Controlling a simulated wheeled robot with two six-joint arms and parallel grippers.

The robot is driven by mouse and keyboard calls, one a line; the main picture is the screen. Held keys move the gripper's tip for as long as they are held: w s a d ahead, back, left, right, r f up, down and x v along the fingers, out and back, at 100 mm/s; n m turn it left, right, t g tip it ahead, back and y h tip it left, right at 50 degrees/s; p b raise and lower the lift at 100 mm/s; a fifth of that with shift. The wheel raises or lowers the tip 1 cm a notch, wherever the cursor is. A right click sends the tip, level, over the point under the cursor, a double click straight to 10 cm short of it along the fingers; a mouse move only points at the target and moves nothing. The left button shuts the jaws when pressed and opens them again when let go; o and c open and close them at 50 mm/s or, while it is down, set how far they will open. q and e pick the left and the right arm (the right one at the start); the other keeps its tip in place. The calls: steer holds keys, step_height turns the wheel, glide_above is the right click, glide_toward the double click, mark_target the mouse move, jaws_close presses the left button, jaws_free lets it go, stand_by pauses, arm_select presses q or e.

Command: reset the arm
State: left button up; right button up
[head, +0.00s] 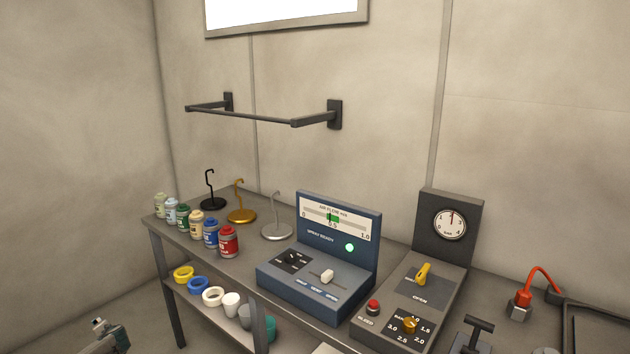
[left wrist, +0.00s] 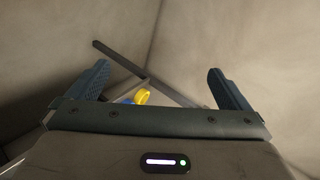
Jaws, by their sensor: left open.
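My left gripper (left wrist: 160,85) is open in the left wrist view, its two dark blue fingers wide apart with nothing between them in contact. In the head view part of my left arm (head: 108,338) shows at the bottom left corner, low and left of the workbench (head: 160,228). Its fingertips are hard to make out there. My right gripper is not in view.
The bench holds several paint jars (head: 197,224), three hook stands (head: 242,214), a blue spray panel (head: 330,275) and a grey gauge panel (head: 437,285). Cups and a yellow ring (head: 183,273) sit on the lower shelf. A wall rail (head: 260,116) hangs above. Floor left of the bench looks clear.

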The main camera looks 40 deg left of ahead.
arm_select(q)
steer(key=s+d+f+m+t+h, duration=0.15)
steer(key=s+f+m, duration=0.4)
steer(key=s, duration=0.55)
steer(key=s+d+f+n+g+h, duration=0.1)
steer(key=s+d+f+h, duration=0.15)
steer(key=d+f, duration=0.75)
steer(key=s+d+f+n+h, duration=0.1)
steer(key=s+d+f, duration=0.2)
steer(key=d+f, duration=0.75)
steer(key=s+d+f+h, duration=0.1)
steer(key=d+f, duration=0.4)
steer(key=d, duration=0.9)
steer(key=s+d+f+n+h+b, duration=0.1)
steer(key=d+f, duration=0.4)
steer(key=d, duration=1)
steer(key=s+d+f+n+h, duration=0.1)
steer(key=d+f, duration=0.5)
steer(key=d, duration=0.9)
steer(key=s+h, duration=0.1)
steer(key=h, duration=0.1)
steer(key=shift+s+d+g+h, duration=0.25)
steer(key=shift+g+h, duration=0.05)
steer(key=shift+g, duration=0.05)
